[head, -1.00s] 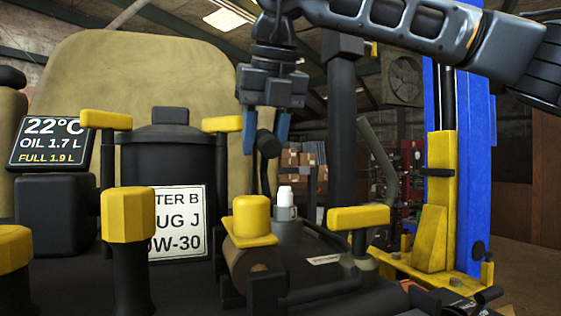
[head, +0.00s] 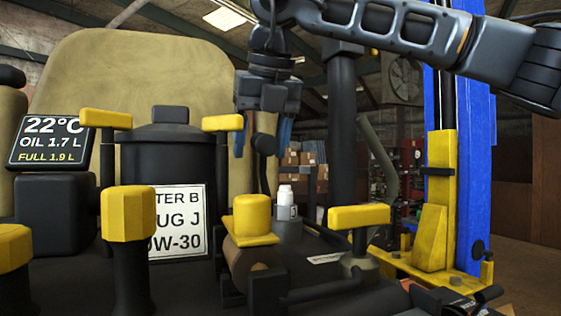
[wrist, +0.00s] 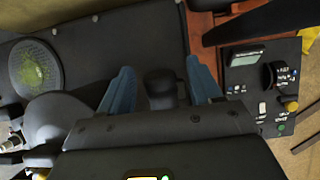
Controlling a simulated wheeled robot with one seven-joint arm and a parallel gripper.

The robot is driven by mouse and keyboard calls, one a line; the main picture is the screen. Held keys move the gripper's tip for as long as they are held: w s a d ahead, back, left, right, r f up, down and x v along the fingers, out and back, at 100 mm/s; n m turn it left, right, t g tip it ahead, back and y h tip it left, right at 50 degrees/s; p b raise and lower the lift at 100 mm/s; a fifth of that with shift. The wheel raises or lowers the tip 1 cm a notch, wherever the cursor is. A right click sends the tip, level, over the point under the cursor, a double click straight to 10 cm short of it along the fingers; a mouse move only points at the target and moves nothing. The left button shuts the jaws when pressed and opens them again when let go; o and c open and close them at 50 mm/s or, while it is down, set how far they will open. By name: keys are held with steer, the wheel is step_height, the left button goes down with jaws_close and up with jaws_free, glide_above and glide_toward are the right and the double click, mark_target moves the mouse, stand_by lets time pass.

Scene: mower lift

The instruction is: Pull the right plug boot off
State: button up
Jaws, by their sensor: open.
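My gripper (head: 263,140) points down at the upper middle of the head view. Its two blue fingers are apart, on either side of a black rounded knob (head: 264,145) on a dark stem. In the wrist view a black knob (wrist: 160,83) stands between the fingers, with gaps showing on both sides. I cannot tell for sure that this is the right plug boot. The knob's lower part is partly hidden by yellow and black parts in front in the head view, and by the gripper body in the wrist view.
A yellow-capped post (head: 252,217), a yellow T-handle (head: 358,217) and a white-capped bottle (head: 286,203) stand in front and below. A black canister (head: 170,140) is left. A blue lift post (head: 470,150) rises right. The wrist view shows a control panel (wrist: 255,95) right and a round mesh (wrist: 35,68) left.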

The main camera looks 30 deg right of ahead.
steer(key=shift+r, duration=0.1)
steer(key=shift+r+p, duration=1.9)
steer(key=shift+r, duration=1.6)
steer(key=shift+f, duration=0.1)
